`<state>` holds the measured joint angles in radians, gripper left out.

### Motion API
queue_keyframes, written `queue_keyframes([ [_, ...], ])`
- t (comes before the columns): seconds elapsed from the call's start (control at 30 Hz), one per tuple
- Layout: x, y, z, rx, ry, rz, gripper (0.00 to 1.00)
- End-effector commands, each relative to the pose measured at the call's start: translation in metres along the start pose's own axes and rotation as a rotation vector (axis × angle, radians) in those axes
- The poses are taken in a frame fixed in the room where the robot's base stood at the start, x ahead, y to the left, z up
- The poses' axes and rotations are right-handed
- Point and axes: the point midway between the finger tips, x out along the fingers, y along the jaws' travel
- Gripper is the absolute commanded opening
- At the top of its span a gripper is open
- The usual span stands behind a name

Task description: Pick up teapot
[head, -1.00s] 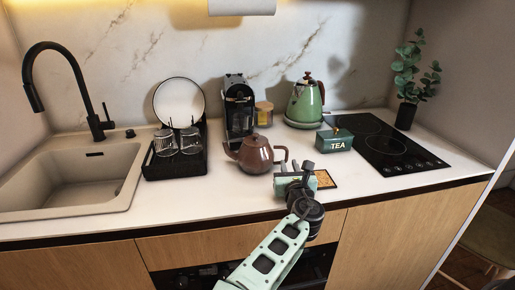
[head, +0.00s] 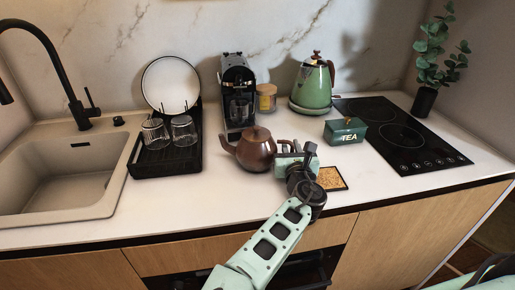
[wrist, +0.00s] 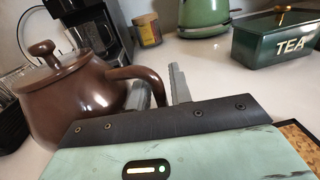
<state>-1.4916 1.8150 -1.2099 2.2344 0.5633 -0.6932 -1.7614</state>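The brown teapot (head: 254,150) stands upright on the white counter, its spout to the left and its handle to the right. In the wrist view the teapot (wrist: 75,95) fills the left side, with its looped handle reaching toward my gripper. My gripper (head: 287,146) is at the handle side of the teapot. In the wrist view the fingers of my gripper (wrist: 160,92) stand apart, one on each side of the handle's outer part. The left finger is partly hidden behind the handle. I cannot tell whether either finger touches it.
A green TEA box (head: 345,131) and a small cork-coloured mat (head: 331,179) lie to the right. A green kettle (head: 312,86), a coffee machine (head: 237,95) and a jar (head: 266,98) stand behind. A dish rack (head: 165,160) is left. Counter in front of the teapot is clear.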

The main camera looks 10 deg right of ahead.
Motion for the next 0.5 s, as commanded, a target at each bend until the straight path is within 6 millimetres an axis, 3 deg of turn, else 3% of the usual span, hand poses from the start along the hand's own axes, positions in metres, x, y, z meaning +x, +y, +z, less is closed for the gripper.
queue_keyframes([
  [0.03,0.0001,-0.0001,0.0,0.0,0.0,0.0,0.21],
  [0.13,0.0002,-0.0002,0.0,0.0,0.0,0.0,0.0],
  [0.5,0.0003,-0.0003,0.0001,0.0,0.0,0.0,0.0],
])
